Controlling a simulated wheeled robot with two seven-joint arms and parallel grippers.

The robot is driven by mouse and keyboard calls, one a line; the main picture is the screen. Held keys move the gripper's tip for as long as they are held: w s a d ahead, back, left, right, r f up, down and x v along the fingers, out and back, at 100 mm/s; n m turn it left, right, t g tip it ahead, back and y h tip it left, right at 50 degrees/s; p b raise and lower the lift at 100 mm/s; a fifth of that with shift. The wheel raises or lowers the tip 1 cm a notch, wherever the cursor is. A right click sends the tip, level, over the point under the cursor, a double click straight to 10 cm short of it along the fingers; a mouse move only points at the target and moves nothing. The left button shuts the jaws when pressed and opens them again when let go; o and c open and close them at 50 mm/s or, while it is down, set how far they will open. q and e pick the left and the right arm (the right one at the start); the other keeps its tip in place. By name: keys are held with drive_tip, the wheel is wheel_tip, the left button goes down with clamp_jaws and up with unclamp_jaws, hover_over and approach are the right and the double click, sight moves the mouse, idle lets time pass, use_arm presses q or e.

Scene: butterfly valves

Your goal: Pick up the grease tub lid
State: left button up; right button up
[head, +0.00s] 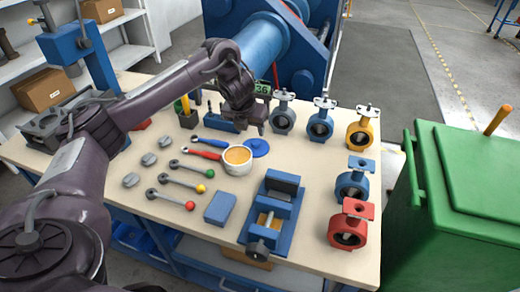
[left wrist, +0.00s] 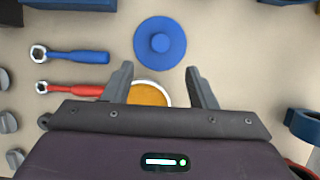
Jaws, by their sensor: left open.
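The grease tub lid is a round blue disc with a raised knob (head: 257,147), lying flat on the table just behind and right of the open grease tub (head: 237,160). In the left wrist view the lid (left wrist: 160,43) lies whole and uncovered, beyond the fingertips. The tub's orange grease (left wrist: 148,95) shows between the fingers, partly hidden by my gripper body. My left gripper (head: 250,130) is open and empty, above the table near the lid; in the left wrist view its two fingers (left wrist: 160,68) stand apart. My right gripper is in neither view.
A blue-handled wrench (head: 205,142) and a red-handled wrench (head: 202,154) lie left of the tub. A blue vise (head: 272,215) stands in front. Several valves, among them a yellow one (head: 363,130), line the right side. A green bin (head: 455,215) stands beyond the table's right edge.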

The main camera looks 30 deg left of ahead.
sight(255, 143)
use_arm(q)
drive_tip(key=shift+b+x, duration=0.35)
drive_tip(key=shift+x, duration=0.85)
drive_tip(key=shift+w+f, duration=0.5)
drive_tip(key=shift+f, duration=0.15)
drive_tip(key=x, duration=0.5)
drive_tip(key=shift+f, duration=0.25)
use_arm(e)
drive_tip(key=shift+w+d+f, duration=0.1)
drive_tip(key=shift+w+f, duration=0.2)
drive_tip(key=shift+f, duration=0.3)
use_arm(q)
drive_tip(key=c, duration=1.1)
drive_tip(key=shift+o, duration=0.2)
drive_tip(key=shift+r, duration=0.1)
